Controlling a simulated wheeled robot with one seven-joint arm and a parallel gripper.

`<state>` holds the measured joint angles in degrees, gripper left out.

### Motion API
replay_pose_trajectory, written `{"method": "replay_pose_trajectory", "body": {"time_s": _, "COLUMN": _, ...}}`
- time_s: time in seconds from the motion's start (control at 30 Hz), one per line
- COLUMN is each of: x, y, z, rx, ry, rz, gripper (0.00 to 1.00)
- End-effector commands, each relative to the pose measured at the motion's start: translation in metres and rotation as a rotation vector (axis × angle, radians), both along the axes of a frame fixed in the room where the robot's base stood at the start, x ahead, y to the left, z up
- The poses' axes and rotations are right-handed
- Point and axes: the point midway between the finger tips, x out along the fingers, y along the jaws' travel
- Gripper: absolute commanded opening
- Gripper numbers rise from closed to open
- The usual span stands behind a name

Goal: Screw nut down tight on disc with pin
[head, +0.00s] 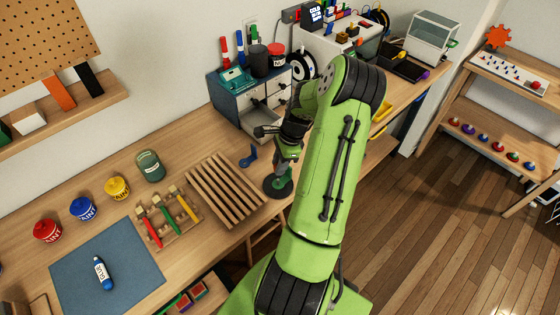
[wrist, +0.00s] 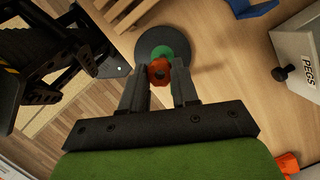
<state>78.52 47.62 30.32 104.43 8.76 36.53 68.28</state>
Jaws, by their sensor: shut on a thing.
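A dark round disc (wrist: 145,45) lies flat on the wooden bench in the wrist view, with a smaller green round piece (wrist: 166,49) at its middle. The disc also shows in the head view (head: 269,189), partly covered by my gripper. An orange-red nut (wrist: 160,72) with a dark hole sits between my fingertips, over the near part of the green piece in the picture. My gripper (wrist: 161,82) is shut on the nut, pointing down at the disc. In the head view my gripper (head: 284,176) hides the nut. I cannot see the pin or tell how closely the nut sits on the disc.
A slatted wooden rack (head: 225,190) stands just left of the disc. A blue tool (head: 249,158) lies behind it. The bench edge is close.

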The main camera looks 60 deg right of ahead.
Motion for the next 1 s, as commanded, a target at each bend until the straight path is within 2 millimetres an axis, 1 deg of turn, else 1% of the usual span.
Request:
{"method": "replay_pose_trajectory", "body": {"time_s": 0.07, "x": 0.000, "y": 0.000, "z": 0.000, "rx": 0.000, "ry": 0.001, "rz": -0.017, "gripper": 0.01}}
{"method": "replay_pose_trajectory", "body": {"time_s": 0.4, "x": 0.000, "y": 0.000, "z": -0.036, "rx": 0.002, "ry": 0.000, "rz": -0.016, "gripper": 0.01}}
{"method": "replay_pose_trajectory", "body": {"time_s": 0.5, "x": 0.000, "y": 0.000, "z": -0.044, "rx": 0.000, "ry": 0.000, "rz": -0.016, "gripper": 0.01}}
{"method": "replay_pose_trajectory", "body": {"time_s": 0.6, "x": 0.000, "y": 0.000, "z": -0.046, "rx": -0.001, "ry": 0.000, "rz": -0.016, "gripper": 0.01}}
{"method": "replay_pose_trajectory", "body": {"time_s": 1.0, "x": 0.000, "y": 0.000, "z": -0.044, "rx": 0.000, "ry": 0.000, "rz": -0.017, "gripper": 0.01}}
